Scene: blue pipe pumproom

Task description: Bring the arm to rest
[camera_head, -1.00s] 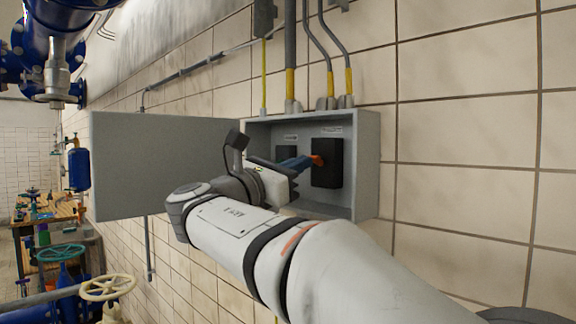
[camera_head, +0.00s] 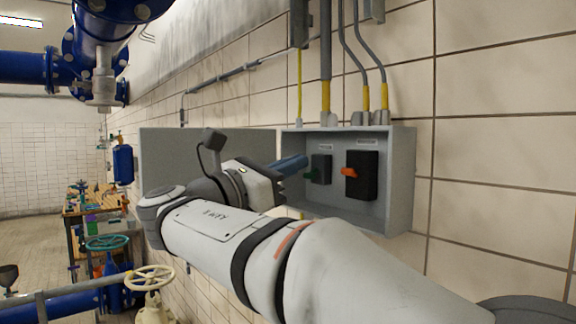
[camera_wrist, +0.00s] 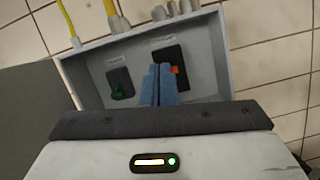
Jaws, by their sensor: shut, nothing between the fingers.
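My gripper (camera_head: 291,164) is shut and empty, its blue fingers pressed together. In the head view it is in front of the open grey electrical box (camera_head: 402,185), at its left part. In the wrist view my gripper (camera_wrist: 159,84) points at the box (camera_wrist: 222,50), its fingers overlapping the gap between two switches. The left switch has a green handle (camera_head: 308,175), also in the wrist view (camera_wrist: 123,94). The right switch has an orange-red handle (camera_head: 349,172), partly hidden behind the fingers in the wrist view (camera_wrist: 174,70).
The box door (camera_head: 165,150) stands open to the left, behind my arm. Conduits (camera_head: 325,60) run up the tiled wall above the box. Blue pipes (camera_head: 100,25), a cream handwheel (camera_head: 150,278) and a workbench (camera_head: 85,207) are at the left.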

